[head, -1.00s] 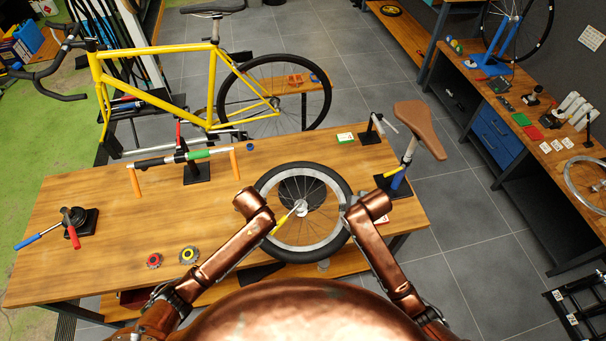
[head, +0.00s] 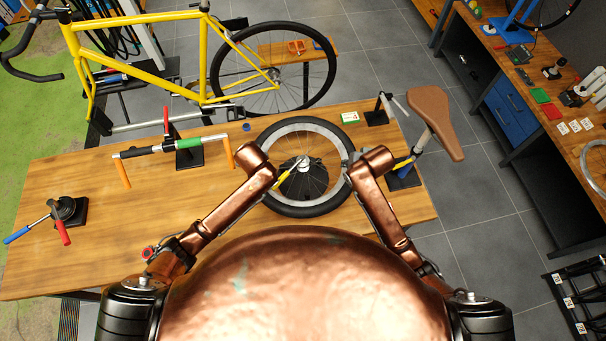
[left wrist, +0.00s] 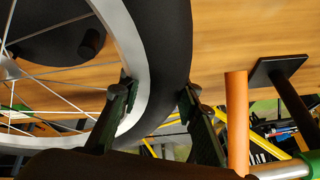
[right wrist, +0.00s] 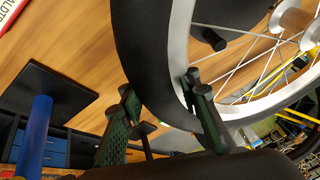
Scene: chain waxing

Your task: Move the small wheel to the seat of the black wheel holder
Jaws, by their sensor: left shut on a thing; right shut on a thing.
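The small wheel (head: 308,211), with a black tyre and silver rim, lies nearly flat over the table (head: 100,190). Both grippers hold its rim from opposite sides. My left gripper (left wrist: 157,95) is shut across tyre and rim at the wheel's left side. My right gripper (right wrist: 160,88) is shut likewise at its right side. In the head view my wrists hide the fingertips. The black wheel holder (head: 297,187) shows through the spokes, below and slightly nearer than the hub. Its short black post (left wrist: 92,42) shows in the left wrist view. The gap between wheel and holder is hard to tell.
A stand with a green-and-black bar and orange posts (head: 226,153) is left of the wheel. A saddle stand (head: 405,178) is close on the right.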

